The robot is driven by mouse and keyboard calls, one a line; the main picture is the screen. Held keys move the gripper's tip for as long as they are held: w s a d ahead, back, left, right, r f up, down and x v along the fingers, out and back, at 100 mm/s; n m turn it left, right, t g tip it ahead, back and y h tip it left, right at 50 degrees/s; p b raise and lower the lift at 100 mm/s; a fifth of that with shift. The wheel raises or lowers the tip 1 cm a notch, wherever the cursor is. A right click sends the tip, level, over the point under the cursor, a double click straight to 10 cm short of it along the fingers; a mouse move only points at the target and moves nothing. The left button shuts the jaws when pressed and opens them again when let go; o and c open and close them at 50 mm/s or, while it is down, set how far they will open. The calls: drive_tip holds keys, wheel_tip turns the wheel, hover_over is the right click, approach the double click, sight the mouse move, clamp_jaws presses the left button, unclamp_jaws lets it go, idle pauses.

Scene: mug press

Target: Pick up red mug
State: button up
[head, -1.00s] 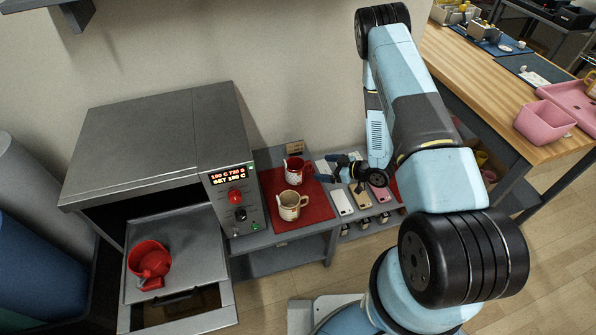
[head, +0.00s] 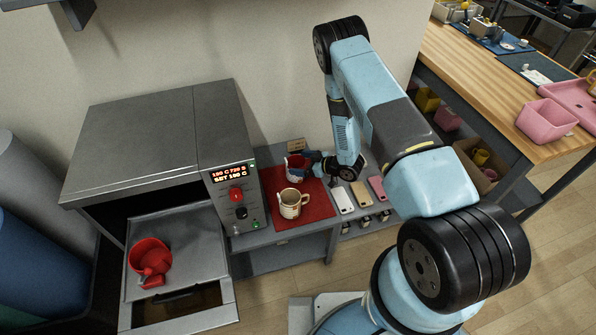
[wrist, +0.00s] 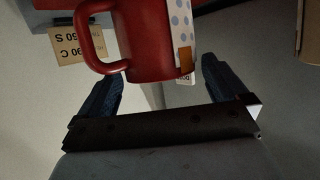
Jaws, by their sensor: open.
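A red mug (head: 292,173) with a white dotted patch stands at the back of a red mat (head: 316,212), partly hidden by my gripper (head: 312,160). In the wrist view this mug (wrist: 148,38) lies between and ahead of my two open fingers (wrist: 157,75), its handle toward the left finger. The fingers are not closed on it; whether either touches it I cannot tell. Another red mug (head: 150,254) sits on the pulled-out tray (head: 195,245) of the press oven, far to the left of my gripper.
A cream mug (head: 290,204) stands just in front on the mat. The oven control panel (head: 235,200) rises to the left. Several phone cases (head: 343,201) lie to the right. A small tan card (head: 296,145) is behind the mug, near the wall.

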drive_tip(key=shift+x, duration=1.3)
drive_tip(key=shift+c, duration=0.2)
drive_tip(key=c, duration=1.5)
drive_tip(key=shift+o, duration=0.2)
drive_tip(key=shift+r, duration=0.1)
